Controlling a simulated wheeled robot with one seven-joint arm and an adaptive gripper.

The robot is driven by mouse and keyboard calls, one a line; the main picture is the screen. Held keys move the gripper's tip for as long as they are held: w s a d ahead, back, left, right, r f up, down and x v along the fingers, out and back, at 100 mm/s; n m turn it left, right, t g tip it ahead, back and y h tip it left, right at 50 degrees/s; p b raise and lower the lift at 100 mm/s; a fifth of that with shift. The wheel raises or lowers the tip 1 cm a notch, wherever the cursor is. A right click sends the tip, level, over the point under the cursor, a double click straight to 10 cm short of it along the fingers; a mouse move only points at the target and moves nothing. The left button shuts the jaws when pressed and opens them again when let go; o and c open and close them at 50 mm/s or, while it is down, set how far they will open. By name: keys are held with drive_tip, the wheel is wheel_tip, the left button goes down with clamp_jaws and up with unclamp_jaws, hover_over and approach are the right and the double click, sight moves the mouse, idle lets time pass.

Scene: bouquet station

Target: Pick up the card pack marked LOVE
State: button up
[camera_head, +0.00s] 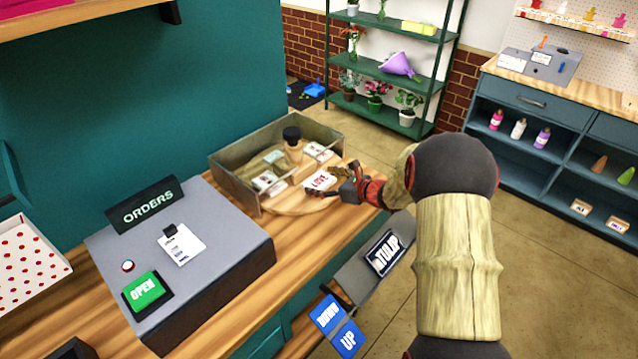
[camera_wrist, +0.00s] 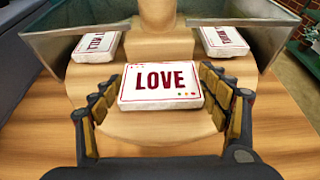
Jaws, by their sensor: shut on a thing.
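The card pack marked LOVE (camera_wrist: 160,84) is a white flat box with dark red letters, in the middle of the wrist view. It also shows in the head view (camera_head: 320,181), at the front of a round wooden stand. My gripper (camera_wrist: 161,97) has one finger on each side of the pack and is shut on it. In the head view my gripper (camera_head: 334,189) reaches in from the right. I cannot tell whether the pack touches the round wooden board (camera_wrist: 160,132) beneath it.
Two other white packs lie behind, one left (camera_wrist: 97,46) and one right (camera_wrist: 224,42). A wooden post (camera_head: 293,150) with a dark top stands among the packs. A grey ORDERS console (camera_head: 225,228) stands to the left.

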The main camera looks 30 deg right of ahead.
drive_tip(key=c, duration=0.3)
drive_tip(key=shift+r, duration=0.15)
